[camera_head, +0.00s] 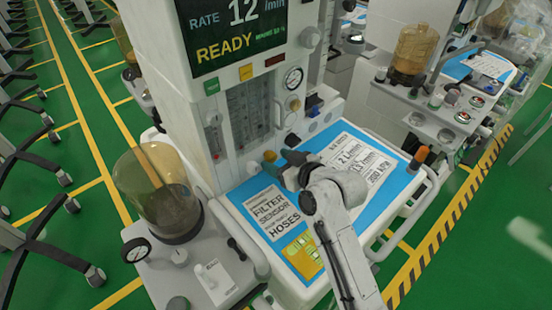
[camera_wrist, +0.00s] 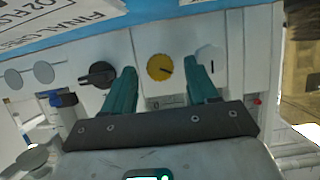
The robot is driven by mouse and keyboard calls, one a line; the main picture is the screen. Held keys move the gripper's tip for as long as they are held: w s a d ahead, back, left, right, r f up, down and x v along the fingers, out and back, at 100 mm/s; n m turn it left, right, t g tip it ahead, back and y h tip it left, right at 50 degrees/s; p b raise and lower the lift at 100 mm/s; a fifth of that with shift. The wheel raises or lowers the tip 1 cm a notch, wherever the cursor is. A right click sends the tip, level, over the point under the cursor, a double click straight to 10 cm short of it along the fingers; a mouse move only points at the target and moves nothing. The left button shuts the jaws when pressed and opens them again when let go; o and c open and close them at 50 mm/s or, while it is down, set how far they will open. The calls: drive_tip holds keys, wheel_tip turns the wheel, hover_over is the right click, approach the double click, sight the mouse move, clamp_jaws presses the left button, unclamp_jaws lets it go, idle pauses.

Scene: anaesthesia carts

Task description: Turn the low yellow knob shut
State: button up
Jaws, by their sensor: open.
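The yellow knob (camera_wrist: 159,67) is round with a dark pointer mark, set on a pale panel in the wrist view. A yellow knob also shows low on the machine front in the head view (camera_head: 269,156). My gripper (camera_wrist: 160,80) is open, its two teal fingers on either side of the yellow knob in the picture. I cannot tell whether they touch it. In the head view my gripper (camera_head: 286,165) is close to the machine front, above the blue worktop, its fingertips hard to make out.
A black knob (camera_wrist: 97,75) sits left of the yellow one in the wrist view, and a white knob (camera_wrist: 207,57) sits right, partly behind a finger. The blue worktop (camera_head: 240,192) carries labels below my arm.

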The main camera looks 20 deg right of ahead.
drive_tip(key=shift+w+a+f, duration=0.2)
drive_tip(key=shift+w+f, duration=0.05)
drive_tip(key=shift+w, duration=0.3)
drive_tip(key=shift+c, duration=0.3)
drive_tip(key=c, duration=1)
drive_tip(key=shift+d+m, duration=0.1)
drive_tip(key=shift+m, duration=0.2)
drive_tip(key=m+y, duration=0.2)
drive_tip(key=m, duration=0.1)
drive_tip(key=shift+d+f+g+y, duration=0.1)
drive_tip(key=shift+d+g+y, duration=0.05)
drive_tip(key=shift+g+y, duration=0.2)
drive_tip(key=m+y, duration=0.1)
drive_tip(key=m, duration=0.1)
drive_tip(key=m+y+b, duration=0.1)
drive_tip(key=m+y, duration=0.1)
drive_tip(key=shift+d+f+m, duration=0.1)
drive_tip(key=shift+f+m, duration=0.05)
drive_tip(key=shift+m, duration=0.25)
